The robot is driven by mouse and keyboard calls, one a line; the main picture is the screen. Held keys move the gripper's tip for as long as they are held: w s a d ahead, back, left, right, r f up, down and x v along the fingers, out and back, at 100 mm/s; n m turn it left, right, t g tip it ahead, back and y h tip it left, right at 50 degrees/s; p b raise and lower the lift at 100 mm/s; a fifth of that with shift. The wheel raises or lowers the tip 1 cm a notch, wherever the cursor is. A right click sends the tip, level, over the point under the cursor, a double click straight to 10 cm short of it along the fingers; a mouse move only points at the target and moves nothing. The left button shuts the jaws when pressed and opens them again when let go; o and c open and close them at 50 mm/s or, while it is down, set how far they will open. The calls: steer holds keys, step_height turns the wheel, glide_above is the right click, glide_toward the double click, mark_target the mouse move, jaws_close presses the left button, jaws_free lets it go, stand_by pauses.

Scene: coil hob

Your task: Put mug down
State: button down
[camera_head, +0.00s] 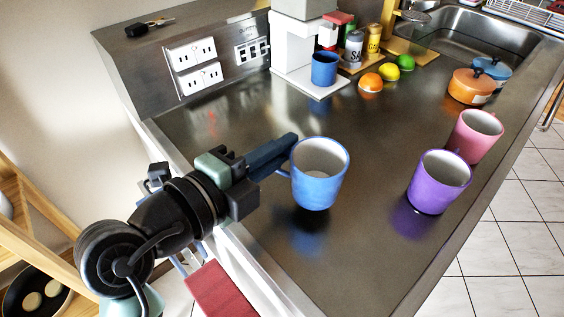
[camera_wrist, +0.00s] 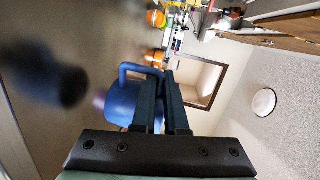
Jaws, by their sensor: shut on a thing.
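A blue mug (camera_head: 316,187) is upright in the middle of the head view, its open, pale inside facing up. My gripper (camera_head: 290,146) comes in from the left and is shut on it at its left side, by the handle. The mug's dark shadow and blue reflection lie below it on the steel counter (camera_head: 240,130), so it appears to hang a little above the surface. In the wrist view the blue mug (camera_wrist: 121,98) is left of my gripper's fingers (camera_wrist: 168,85), its handle reaching towards them. The exact grip on the handle is partly hidden.
A purple mug (camera_head: 439,184) and a pink mug (camera_head: 478,134) stand to the right near the counter edge. Another blue mug (camera_head: 325,68) stands on the white machine's base (camera_head: 308,88). Fruit and orange and blue pots (camera_head: 471,88) are further back. Counter around the held mug is clear.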

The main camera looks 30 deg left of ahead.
mark_target(280, 171)
steer(key=shift+f, duration=1.45)
steer(key=shift+f+b, duration=0.2)
steer(key=shift+b, duration=0.2)
steer(key=c, duration=0.9)
jaws_free()
steer(key=shift+c, duration=0.2)
steer(key=shift+r, duration=0.1)
steer(key=shift+r+p, duration=0.2)
steer(key=shift+p, duration=0.2)
steer(key=b+v, duration=0.1)
steer(key=v, duration=1.1)
steer(key=shift+d, duration=0.1)
